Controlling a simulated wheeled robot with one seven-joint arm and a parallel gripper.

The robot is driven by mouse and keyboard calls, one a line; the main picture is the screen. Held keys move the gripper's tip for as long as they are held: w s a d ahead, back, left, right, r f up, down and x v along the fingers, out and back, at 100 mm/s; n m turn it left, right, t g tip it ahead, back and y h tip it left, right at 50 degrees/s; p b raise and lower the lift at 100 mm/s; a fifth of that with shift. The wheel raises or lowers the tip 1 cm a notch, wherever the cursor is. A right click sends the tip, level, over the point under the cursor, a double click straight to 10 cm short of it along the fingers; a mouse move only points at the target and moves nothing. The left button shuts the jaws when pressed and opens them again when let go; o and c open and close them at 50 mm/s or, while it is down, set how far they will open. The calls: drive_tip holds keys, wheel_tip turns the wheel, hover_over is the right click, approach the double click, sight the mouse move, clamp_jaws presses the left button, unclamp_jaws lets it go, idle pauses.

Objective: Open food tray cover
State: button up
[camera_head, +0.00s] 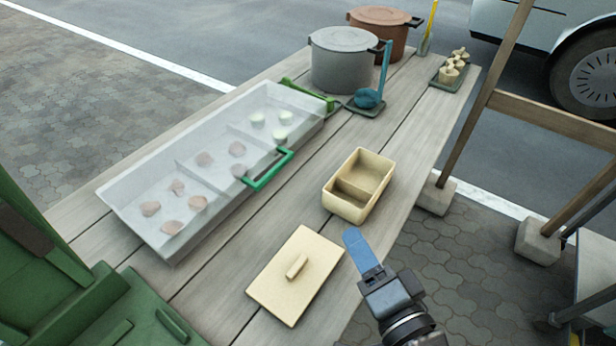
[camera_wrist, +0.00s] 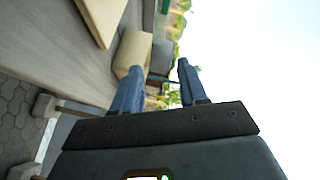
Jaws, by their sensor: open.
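A long white food tray (camera_head: 168,248) lies on the left of the wooden table, with a clear cover (camera_head: 215,140) over it. A green handle (camera_head: 268,170) is on the cover's right side. Brown pieces and pale green pieces show through the cover in separate compartments. My gripper (camera_head: 358,245) is at the table's right edge, apart from the tray and right of its handle. In the wrist view my gripper (camera_wrist: 158,82) has its two blue fingers spread, with nothing held between them. The tray is not clearly seen there.
A cream lid (camera_head: 275,284) with a knob lies flat left of my gripper. A cream divided box (camera_head: 343,207) stands just beyond it. A grey pot (camera_head: 338,72), a brown pot (camera_head: 380,38) and a blue ladle (camera_head: 367,97) on a stand are at the far end.

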drive_tip(key=w+a+r+m+y+b, duration=0.15)
drive_tip(key=w+a+r+y, duration=0.35)
drive_tip(key=w+a, duration=0.55)
drive_tip(key=h+b, duration=0.1)
drive_tip(key=b, duration=0.3)
approach(276, 173)
drive_tip(key=shift+m+x, duration=0.25)
drive_tip(key=shift+x, duration=0.5)
drive_tip(key=p+x, duration=0.1)
drive_tip(key=x, duration=0.6)
drive_tip(key=shift+w+p, duration=0.3)
drive_tip(key=shift+p, duration=0.1)
drive_tip(key=shift+c, duration=0.3)
clamp_jaws()
